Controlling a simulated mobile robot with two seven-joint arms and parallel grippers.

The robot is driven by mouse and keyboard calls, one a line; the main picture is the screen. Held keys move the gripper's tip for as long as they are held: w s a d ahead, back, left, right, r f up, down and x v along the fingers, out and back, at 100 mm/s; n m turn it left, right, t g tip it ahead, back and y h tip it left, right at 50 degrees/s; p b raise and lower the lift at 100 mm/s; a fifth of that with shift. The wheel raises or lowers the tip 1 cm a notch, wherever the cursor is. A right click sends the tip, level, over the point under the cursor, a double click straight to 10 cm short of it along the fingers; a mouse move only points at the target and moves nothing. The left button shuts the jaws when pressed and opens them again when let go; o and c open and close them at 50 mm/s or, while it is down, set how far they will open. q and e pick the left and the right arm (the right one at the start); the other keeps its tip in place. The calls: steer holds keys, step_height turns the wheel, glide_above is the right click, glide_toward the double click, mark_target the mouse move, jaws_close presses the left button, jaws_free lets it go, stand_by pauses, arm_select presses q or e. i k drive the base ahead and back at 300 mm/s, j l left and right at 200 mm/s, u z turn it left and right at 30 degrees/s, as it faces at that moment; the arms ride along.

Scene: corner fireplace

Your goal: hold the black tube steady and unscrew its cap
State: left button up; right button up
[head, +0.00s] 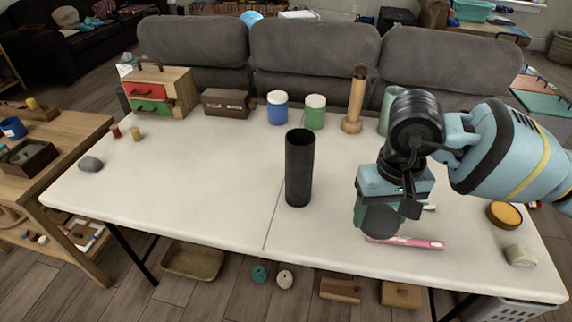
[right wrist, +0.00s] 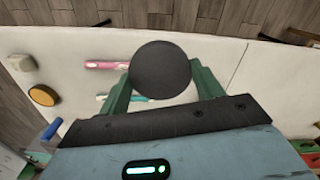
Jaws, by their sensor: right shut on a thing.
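The black tube (head: 299,168) stands upright on the white table, left of my right arm. Its top end is open, with no cap on it. The round black cap (head: 381,220) is in my right gripper (head: 378,205), apart from the tube and to its right. In the right wrist view the cap (right wrist: 160,69) sits between the two green fingers, which are shut on it. I cannot clearly tell its height above the table. My left gripper is out of view and nothing holds the tube.
A pink toothbrush (head: 405,242) lies by the right gripper. A yellow-topped round thing (head: 504,214) and a pale block (head: 520,256) are at the right. Blue (head: 277,107) and green (head: 315,112) jars stand behind the tube. The table's left middle (head: 200,190) is clear.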

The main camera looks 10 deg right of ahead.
mark_target(299, 142)
steer(key=u, duration=0.8)
steer(key=i+u, duration=0.15)
steer(key=u, duration=1.5)
steer(key=i+l+u, duration=0.1)
steer(key=u, duration=1.5)
steer(key=l+u, duration=0.2)
steer(key=u, duration=0.6)
steer(key=l+u, duration=0.1)
steer(key=u, duration=1.55)
steer(key=k+z, duration=0.2)
steer(key=z, duration=0.25)
steer(key=k+z, duration=0.15)
steer(key=z, duration=0.25)
steer(key=k+z, duration=0.15)
steer(key=z, duration=1.1)
steer(key=i+l, duration=0.05)
